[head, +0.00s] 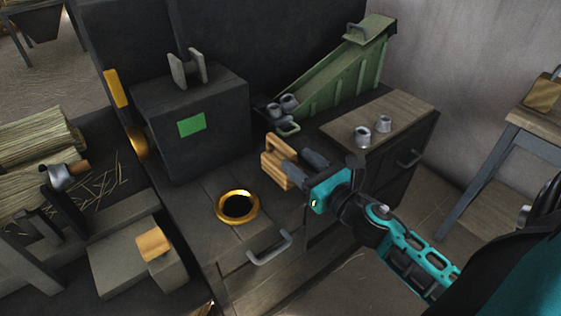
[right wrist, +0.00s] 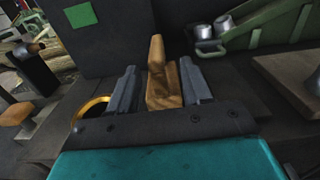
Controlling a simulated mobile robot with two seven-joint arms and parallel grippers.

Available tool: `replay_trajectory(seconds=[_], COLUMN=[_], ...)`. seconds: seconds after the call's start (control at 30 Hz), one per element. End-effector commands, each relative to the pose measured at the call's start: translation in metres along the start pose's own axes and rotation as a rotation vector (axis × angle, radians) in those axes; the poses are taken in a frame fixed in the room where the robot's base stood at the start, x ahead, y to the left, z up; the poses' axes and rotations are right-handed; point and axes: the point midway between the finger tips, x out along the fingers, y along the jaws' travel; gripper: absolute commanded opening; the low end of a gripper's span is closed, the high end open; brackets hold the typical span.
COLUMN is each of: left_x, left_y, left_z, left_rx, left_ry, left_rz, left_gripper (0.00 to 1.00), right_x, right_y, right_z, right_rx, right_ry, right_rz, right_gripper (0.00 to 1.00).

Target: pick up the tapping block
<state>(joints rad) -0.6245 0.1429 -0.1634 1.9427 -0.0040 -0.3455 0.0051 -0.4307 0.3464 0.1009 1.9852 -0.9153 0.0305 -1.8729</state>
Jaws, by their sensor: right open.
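The tapping block is a light-brown wooden block (head: 277,158) with a raised part, on the dark bench top right of the brass ring. My right gripper (head: 300,166) reaches it from the right, its grey fingers at the block's near side. In the right wrist view the block (right wrist: 162,85) stands between the two open fingers (right wrist: 165,88), with a small gap visible on the left finger's side. Whether the right finger touches it I cannot tell. My left gripper is not in view.
A brass-rimmed hole (head: 238,207) lies left of the block. A dark box with a green patch (head: 191,124) stands behind it. A green sloped chute (head: 335,80) holds metal cups at its low end. A wooden board (head: 395,112) carries two more cups.

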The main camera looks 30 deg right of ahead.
Motion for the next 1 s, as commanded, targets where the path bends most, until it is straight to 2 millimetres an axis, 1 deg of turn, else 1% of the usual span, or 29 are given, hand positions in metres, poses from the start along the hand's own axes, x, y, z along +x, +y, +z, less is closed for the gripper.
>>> replay_trajectory(seconds=[0.03, 0.1, 0.27, 0.47, 0.6, 0.73, 0.93, 1.0], left_x=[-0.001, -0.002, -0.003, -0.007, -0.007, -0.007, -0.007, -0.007], left_y=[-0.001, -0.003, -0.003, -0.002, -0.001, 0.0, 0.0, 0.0], left_z=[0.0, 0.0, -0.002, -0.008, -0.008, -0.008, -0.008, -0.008], left_rx=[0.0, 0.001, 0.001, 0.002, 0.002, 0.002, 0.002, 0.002], left_ry=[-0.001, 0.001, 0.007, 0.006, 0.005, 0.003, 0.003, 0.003], left_rz=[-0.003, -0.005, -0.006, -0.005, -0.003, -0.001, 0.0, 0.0], left_gripper=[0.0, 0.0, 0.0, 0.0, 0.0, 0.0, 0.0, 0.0], right_x=[0.006, 0.012, 0.019, 0.045, 0.061, 0.067, 0.068, 0.068], right_y=[0.0, 0.0, 0.001, 0.003, 0.003, 0.003, 0.004, 0.004], right_z=[0.001, 0.001, 0.001, 0.006, 0.004, 0.003, 0.003, 0.003], right_rx=[0.0, 0.001, 0.002, 0.002, 0.002, 0.003, 0.003, 0.003], right_ry=[-0.001, 0.0, 0.0, -0.002, 0.001, 0.003, 0.003, 0.003], right_rz=[0.0, 0.0, 0.0, 0.0, -0.001, -0.001, -0.001, 0.0], right_gripper=[0.49, 0.49, 0.49, 0.49, 0.49, 0.49, 0.49, 0.43])
